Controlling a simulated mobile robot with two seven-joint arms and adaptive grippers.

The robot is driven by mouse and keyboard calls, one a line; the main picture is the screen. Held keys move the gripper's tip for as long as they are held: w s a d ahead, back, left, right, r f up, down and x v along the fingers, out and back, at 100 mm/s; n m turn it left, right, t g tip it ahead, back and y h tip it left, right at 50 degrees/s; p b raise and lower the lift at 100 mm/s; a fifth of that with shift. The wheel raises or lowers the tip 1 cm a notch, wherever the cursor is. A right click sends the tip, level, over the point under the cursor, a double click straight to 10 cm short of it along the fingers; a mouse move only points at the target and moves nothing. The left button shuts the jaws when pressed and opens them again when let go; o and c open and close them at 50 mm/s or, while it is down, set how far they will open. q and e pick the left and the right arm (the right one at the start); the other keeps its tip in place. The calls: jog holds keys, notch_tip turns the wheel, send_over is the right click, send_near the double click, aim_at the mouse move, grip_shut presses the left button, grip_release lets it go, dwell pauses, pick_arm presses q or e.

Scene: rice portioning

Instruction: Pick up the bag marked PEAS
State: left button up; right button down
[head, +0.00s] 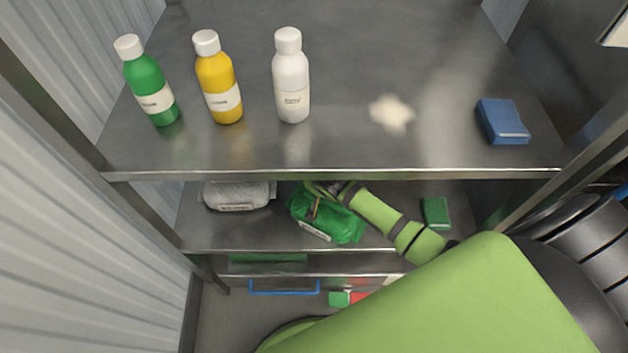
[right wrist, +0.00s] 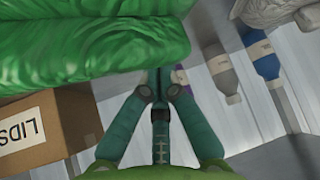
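A green bag (head: 335,222) with a white label lies at a slant on the middle shelf in the head view; the print is too small to read. It fills the upper left of the right wrist view (right wrist: 90,40), crumpled and close. My right gripper (head: 318,190) reaches in from the right over the bag's upper side. In the right wrist view its teal fingers (right wrist: 160,76) come together at the bag's lower edge, and the tips are partly hidden against it. They appear shut on the bag's edge. My left gripper is not in view.
A whitish bag (head: 238,195) lies left of the green one, and a small green block (head: 436,212) lies right. Several bottles stand on the upper shelf (head: 350,150), above the arm. A LIDS carton (right wrist: 50,130) and bottles (right wrist: 220,72) show in the wrist view.

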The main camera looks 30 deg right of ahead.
aim_at(325, 206)
jog(key=shift+f, duration=0.55)
jog(key=shift+s+r+p, duration=0.1)
jog(key=shift+s+p, duration=0.2)
jog(key=shift+s, duration=0.2)
jog(key=shift+s+a+p, duration=0.1)
jog(key=shift+s+p, duration=0.15)
jog(key=shift+p, duration=0.05)
jog(key=s+p, duration=0.1)
jog(key=s, duration=0.1)
jog(key=s+p, duration=0.2)
jog(key=s, duration=0.1)
jog(key=s+p, duration=0.2)
jog(key=shift+s+a, duration=0.35)
jog(key=shift+s, duration=0.3)
